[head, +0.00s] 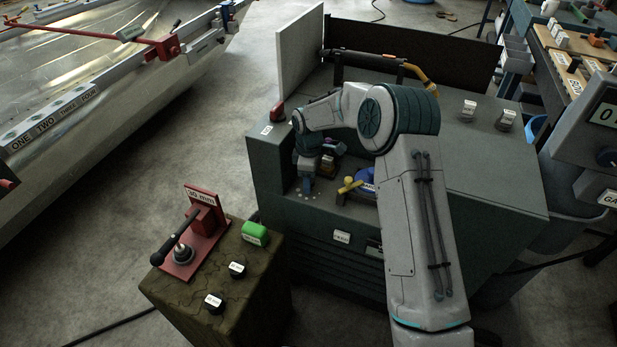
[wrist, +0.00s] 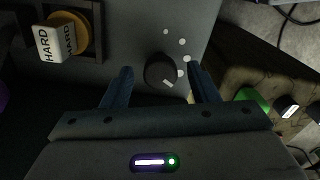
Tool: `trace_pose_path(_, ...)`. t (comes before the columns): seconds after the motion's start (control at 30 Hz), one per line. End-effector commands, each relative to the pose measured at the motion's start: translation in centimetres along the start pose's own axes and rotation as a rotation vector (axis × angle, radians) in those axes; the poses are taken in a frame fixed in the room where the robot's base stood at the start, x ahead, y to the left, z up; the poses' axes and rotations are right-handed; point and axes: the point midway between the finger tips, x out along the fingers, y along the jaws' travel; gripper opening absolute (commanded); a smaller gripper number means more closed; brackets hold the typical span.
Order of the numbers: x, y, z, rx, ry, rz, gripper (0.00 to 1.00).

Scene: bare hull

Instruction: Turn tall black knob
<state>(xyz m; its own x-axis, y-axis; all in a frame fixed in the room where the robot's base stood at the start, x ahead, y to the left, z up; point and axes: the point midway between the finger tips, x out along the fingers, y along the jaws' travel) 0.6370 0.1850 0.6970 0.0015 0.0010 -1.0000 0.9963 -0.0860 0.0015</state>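In the wrist view a round black knob (wrist: 160,70) with a small pale mark on its edge stands on a grey panel, with several white dots beside it. My gripper (wrist: 159,72) is open, its blue fingers on either side of the knob. Gaps show between both fingers and the knob, so it is not gripped. How deep the fingertips reach along the knob is hard to tell. In the head view my gripper (head: 307,188) is over the left recess of the green-grey cabinet (head: 470,165), and the knob is hidden or too small to make out.
A yellow round part with a white HARD block (wrist: 58,42) stands left of the knob. A yellow-handled lever (head: 350,184) on a blue part is right of my gripper.

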Motion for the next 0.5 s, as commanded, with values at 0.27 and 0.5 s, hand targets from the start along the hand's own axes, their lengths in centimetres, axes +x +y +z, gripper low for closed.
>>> trace_pose_path(0.27,-2.0,0.1,0.0,0.001,0.0,0.003,0.54)
trace_pose_path(0.5,-7.4,0.1,0.0,0.001,0.001,0.004,0.54)
